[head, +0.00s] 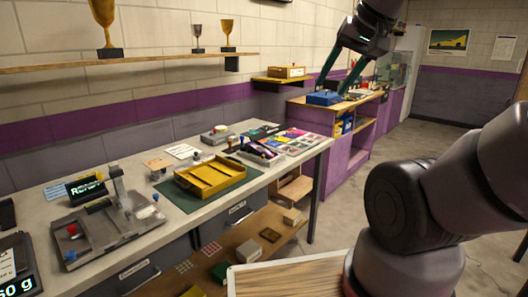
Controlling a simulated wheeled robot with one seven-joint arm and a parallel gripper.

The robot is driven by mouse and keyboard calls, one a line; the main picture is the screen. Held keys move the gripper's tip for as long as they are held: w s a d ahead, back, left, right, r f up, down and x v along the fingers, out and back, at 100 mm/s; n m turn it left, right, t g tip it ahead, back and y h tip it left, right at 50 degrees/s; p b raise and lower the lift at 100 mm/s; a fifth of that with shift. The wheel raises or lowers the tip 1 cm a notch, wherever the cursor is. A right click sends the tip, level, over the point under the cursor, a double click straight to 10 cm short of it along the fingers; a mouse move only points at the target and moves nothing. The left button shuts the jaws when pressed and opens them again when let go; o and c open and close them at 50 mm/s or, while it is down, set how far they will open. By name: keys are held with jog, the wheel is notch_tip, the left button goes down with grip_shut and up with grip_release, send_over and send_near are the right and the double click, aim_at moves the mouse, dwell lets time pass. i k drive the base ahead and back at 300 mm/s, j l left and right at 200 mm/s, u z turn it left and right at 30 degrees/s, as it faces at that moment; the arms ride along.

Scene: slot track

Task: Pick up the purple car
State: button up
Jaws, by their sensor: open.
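I cannot clearly make out a purple car in the head view. An open dark case (262,153) on the long workbench has small pinkish or purple contents, too small to identify. My gripper (334,92) is raised at the upper middle, its two dark green fingers spread apart with nothing visible between them. In the picture its fingertips are near a blue tray (323,99) on the purple counter, and I cannot tell whether they touch it.
The workbench (213,209) carries a yellow tray (212,176) on a green mat, a grey metal fixture (105,225), and colourful cards (297,140). A wooden shelf (150,61) with trophies runs above. My arm fills the right side. Concrete floor is open beyond the purple counter (342,148).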

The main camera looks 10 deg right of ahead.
aim_at(255, 147)
jog(key=i+j+z, duration=0.3)
jog(key=i, duration=0.2)
jog(key=i+j+z, duration=0.3)
jog(key=i+j, duration=0.1)
jog(key=i, duration=0.05)
